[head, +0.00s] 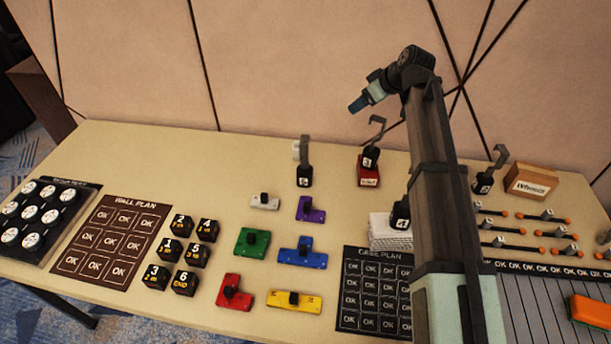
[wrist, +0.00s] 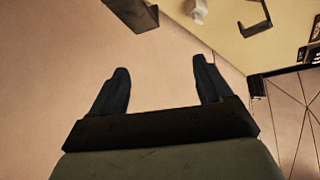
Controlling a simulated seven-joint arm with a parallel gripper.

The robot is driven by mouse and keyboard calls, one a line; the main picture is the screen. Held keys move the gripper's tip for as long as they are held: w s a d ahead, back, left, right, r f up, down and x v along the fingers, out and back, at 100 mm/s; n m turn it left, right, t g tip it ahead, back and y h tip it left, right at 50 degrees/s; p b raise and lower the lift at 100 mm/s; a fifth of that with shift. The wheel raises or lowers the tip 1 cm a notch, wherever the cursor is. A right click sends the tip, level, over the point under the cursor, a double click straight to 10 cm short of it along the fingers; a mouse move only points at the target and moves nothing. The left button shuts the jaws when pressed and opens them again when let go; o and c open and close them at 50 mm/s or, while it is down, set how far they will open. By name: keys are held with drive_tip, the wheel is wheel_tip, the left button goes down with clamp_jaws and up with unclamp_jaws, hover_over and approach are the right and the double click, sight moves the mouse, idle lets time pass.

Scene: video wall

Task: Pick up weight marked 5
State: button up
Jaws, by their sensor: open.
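Several black weights with tall grey hooks stand on the table. The one at the back middle (head: 304,177) has a white label that seems to read 5, though it is very small. Another weight (head: 371,157), seemingly marked 3, stands on a red box. A weight marked 4 (head: 401,212) is partly hidden by my arm, and one more (head: 484,184) stands at the right. My gripper (head: 357,104) is raised near the wall, above and right of the back middle weight. In the wrist view my gripper (wrist: 160,68) is open, with nothing between its fingers.
The red box (head: 368,178) and a white stack (head: 386,238) carry weights. A cardboard box (head: 530,181) stands at the back right. Coloured blocks, numbered black cubes (head: 182,226) and dark plan boards (head: 112,240) cover the front. The table's back left (head: 170,150) is clear.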

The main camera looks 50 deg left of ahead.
sight(303, 149)
drive_tip(key=s+a+f+n+g+h, duration=0.25)
drive_tip(key=s+n+h, duration=0.4)
drive_tip(key=s, duration=0.65)
drive_tip(key=s+a+f, duration=0.1)
drive_tip(key=f, duration=0.2)
drive_tip(key=s+a+f+n+y, duration=0.1)
drive_tip(key=f, duration=0.3)
drive_tip(key=s+a+f+y, duration=0.1)
drive_tip(key=s+f, duration=0.1)
drive_tip(key=f, duration=0.2)
drive_tip(key=shift+s+a+f+g, duration=0.1)
drive_tip(key=shift+a+f+g, duration=0.15)
drive_tip(key=shift+a+g, duration=0.15)
drive_tip(key=shift+c, duration=0.4)
clamp_jaws()
drive_tip(key=shift+r, duration=0.1)
